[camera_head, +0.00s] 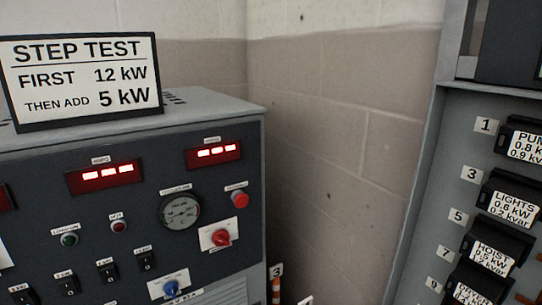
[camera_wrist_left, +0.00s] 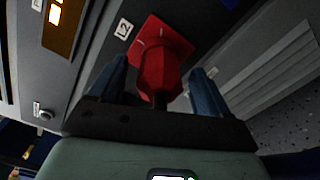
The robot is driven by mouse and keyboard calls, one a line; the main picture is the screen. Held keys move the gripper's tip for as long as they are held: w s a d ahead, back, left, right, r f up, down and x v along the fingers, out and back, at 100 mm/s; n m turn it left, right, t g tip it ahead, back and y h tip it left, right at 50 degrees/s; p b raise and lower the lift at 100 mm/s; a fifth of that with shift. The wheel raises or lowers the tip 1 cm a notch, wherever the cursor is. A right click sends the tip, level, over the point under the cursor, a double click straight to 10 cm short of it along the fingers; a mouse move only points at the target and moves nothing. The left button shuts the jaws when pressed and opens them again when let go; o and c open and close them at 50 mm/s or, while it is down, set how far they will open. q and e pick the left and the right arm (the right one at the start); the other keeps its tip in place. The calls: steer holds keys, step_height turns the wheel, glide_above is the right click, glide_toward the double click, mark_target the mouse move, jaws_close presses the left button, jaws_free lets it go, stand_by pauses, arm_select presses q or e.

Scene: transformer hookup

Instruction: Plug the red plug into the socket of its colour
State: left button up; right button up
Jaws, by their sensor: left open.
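In the left wrist view a red plug body (camera_wrist_left: 160,75) lies between my two fingers, with a dark stem towards my palm. Its far end meets a red square socket face (camera_wrist_left: 160,35) on a grey panel, beside a label L2. The plug appears seated against this socket; how deep it sits is hidden. My left gripper (camera_wrist_left: 162,85) is open, with a blue-grey finger on each side of the red body and gaps visible. Neither plug nor socket can be made out in the head view. My right gripper is in neither view.
In the head view a control cabinet (camera_head: 225,119) with displays, switches and knobs stands at left, a STEP TEST sign (camera_head: 80,80) on top. A grey rack (camera_head: 428,165) with labelled black modules stands at right. A bare wall corner (camera_head: 330,130) lies between them.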

arm_select(q)
steer(key=shift+s+d+r+p, duration=0.3)
steer(key=shift+s+p, duration=0.2)
steer(key=shift+s, duration=0.1)
steer(key=shift+p+v, duration=0.6)
steer(key=shift+v, duration=1.05)
steer(key=shift+f, duration=0.15)
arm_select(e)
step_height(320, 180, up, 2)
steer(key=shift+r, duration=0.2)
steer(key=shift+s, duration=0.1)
